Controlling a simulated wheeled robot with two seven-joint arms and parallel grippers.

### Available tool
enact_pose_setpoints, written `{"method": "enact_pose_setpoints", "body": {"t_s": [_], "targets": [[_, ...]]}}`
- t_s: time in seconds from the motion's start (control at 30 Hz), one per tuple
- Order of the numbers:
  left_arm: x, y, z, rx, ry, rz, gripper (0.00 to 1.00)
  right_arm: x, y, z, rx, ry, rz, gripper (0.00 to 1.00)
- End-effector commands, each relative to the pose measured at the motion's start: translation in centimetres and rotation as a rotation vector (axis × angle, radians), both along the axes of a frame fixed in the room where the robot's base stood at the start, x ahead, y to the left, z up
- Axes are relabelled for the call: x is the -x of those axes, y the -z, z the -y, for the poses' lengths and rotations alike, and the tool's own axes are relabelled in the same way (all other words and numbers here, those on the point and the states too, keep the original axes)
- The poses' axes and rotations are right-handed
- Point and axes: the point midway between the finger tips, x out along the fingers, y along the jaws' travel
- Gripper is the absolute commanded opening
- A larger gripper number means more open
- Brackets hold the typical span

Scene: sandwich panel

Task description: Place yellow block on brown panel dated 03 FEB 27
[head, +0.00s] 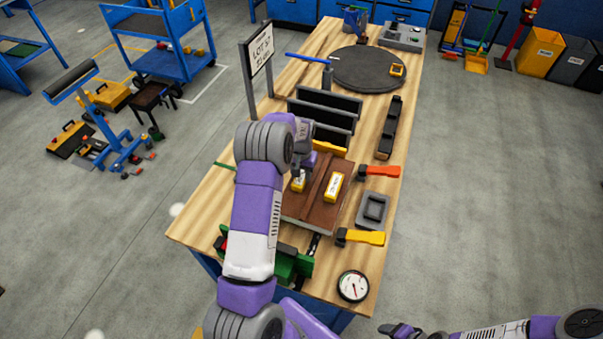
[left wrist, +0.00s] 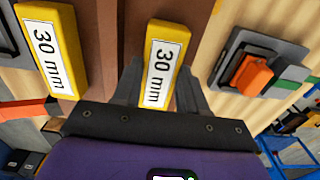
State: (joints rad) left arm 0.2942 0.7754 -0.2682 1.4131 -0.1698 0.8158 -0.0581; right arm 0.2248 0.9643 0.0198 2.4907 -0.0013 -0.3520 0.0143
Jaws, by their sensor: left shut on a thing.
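My left gripper (head: 300,178) is over the left part of a brown panel (head: 313,214) on the wooden bench. It is shut on a yellow block (head: 298,184); in the left wrist view this block (left wrist: 166,62), labelled "30 mm", sits between the dark fingers (left wrist: 160,88). I cannot tell whether it touches the panel. A second yellow block (head: 334,187), also labelled "30 mm" in the left wrist view (left wrist: 47,47), lies on the panel to the right. No date is readable on the panel. My right gripper (head: 400,331) is at the bottom edge, away from the bench; its jaw opening is unclear.
A sign (head: 258,52) with blurred writing stands at the bench's left edge. Dark upright panels (head: 325,112) stand behind the brown panel. Orange-handled (head: 380,172) and yellow-handled (head: 362,237) clamps, a grey tray (head: 373,210) and a dial gauge (head: 353,286) lie nearby.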

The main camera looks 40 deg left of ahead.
Motion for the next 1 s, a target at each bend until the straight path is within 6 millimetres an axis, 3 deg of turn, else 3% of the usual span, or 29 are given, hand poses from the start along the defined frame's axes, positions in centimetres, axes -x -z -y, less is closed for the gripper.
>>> {"method": "enact_pose_setpoints", "body": {"t_s": [0.27,0.3,0.43,0.77,0.87,1.0], "targets": [[0.0,0.4,0.0,0.000,0.000,0.001,0.08,0.0,0.4,0.0,0.000,0.000,0.000,0.68],[0.0,0.3,0.0,0.000,0.000,0.000,0.47,0.0,0.3,0.0,0.000,0.000,0.000,0.68],[0.0,0.3,0.0,0.000,0.000,0.000,0.66,0.0,0.3,0.0,0.000,0.000,0.000,0.68],[0.0,0.0,0.0,0.000,0.000,0.000,0.67,0.0,0.1,0.0,0.000,0.000,0.000,0.68],[-0.1,-0.8,0.0,-0.001,0.000,0.003,0.67,0.0,-0.1,0.0,0.000,0.000,0.000,0.68],[-0.1,-3.4,0.0,-0.002,0.001,0.005,0.67,0.0,0.0,0.0,0.000,0.000,0.000,0.68]]}}
